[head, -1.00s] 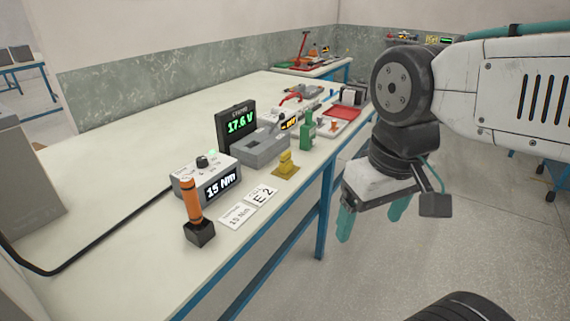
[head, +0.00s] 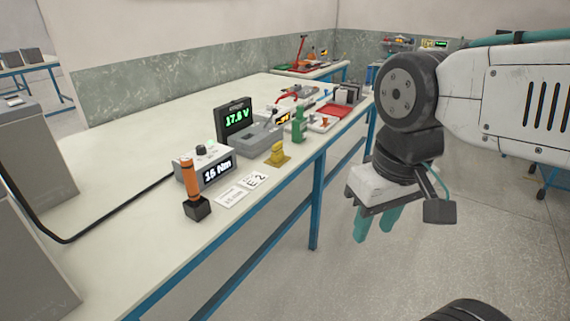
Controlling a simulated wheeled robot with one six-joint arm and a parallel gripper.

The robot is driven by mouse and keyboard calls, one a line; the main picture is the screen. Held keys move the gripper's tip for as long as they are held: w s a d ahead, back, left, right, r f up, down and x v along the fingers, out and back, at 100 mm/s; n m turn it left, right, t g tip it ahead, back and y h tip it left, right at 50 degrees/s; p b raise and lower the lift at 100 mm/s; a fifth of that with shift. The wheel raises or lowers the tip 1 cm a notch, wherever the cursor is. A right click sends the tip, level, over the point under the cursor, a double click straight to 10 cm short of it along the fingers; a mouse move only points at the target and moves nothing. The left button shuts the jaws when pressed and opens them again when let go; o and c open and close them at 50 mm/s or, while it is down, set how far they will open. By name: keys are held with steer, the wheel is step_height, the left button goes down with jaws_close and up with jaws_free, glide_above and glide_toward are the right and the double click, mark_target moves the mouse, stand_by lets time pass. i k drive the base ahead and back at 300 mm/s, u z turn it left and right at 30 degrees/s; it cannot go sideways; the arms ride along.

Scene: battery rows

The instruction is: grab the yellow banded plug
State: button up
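A small yellow piece (head: 277,153) stands on a flat yellow base near the table's front edge. It is the only clearly yellow thing on the near table, but it is too small to make out a band or tell whether it is the plug. My gripper (head: 376,224) hangs past the table's front edge, to the right of the yellow piece and apart from it. Its two teal fingers point down with a gap between them. I see nothing held in it.
The table (head: 120,150) holds a 15 Nm unit (head: 203,167), an orange-handled tool (head: 190,180), white cards (head: 243,190), a 17.6 V display (head: 234,118), a grey block (head: 256,141), a green piece (head: 298,125) and a red tray (head: 342,112). Grey boxes (head: 35,155) stand at left. Bare table lies behind.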

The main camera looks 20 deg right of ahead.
mark_target(277, 155)
steer(key=z, duration=0.65)
steer(key=i, duration=1.1)
steer(key=u, duration=0.6)
